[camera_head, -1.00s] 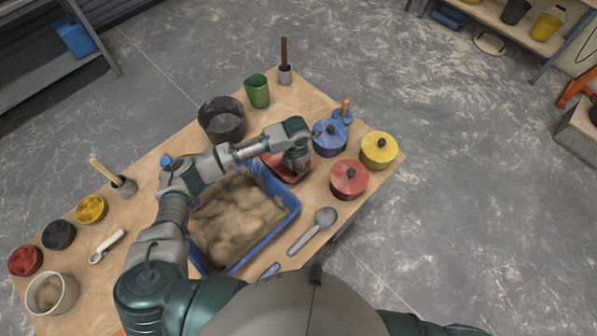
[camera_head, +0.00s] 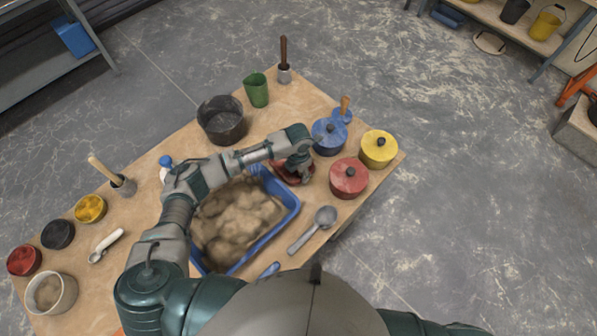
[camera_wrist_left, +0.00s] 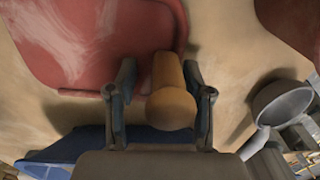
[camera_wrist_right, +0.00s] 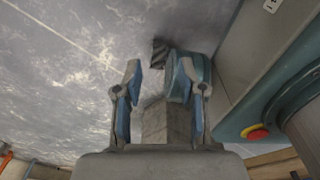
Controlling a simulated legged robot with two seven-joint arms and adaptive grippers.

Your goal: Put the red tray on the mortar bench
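The red tray (camera_head: 281,175) is partly hidden under my left gripper (camera_head: 300,172), beyond the far corner of the blue tub of mortar. In the left wrist view the red tray (camera_wrist_left: 95,40) is a flat red plate with pale smears, and it appears to lie on the wooden bench top. Its wooden handle (camera_wrist_left: 172,95) stands between the fingers of my left gripper (camera_wrist_left: 160,75), close to the right finger with a clear gap at the left one. My right gripper (camera_wrist_right: 152,80) is open and empty over the floor. The mortar bench (camera_head: 140,215) is the wooden-topped table.
The blue tub (camera_head: 284,222) holds mortar. A red pot (camera_head: 349,178), blue pot (camera_head: 329,137) and yellow pot (camera_head: 379,149) stand right of my left gripper. A grey ladle (camera_head: 313,229) lies nearer. A black bucket (camera_head: 222,121) and green cup (camera_head: 257,90) stand behind the forearm.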

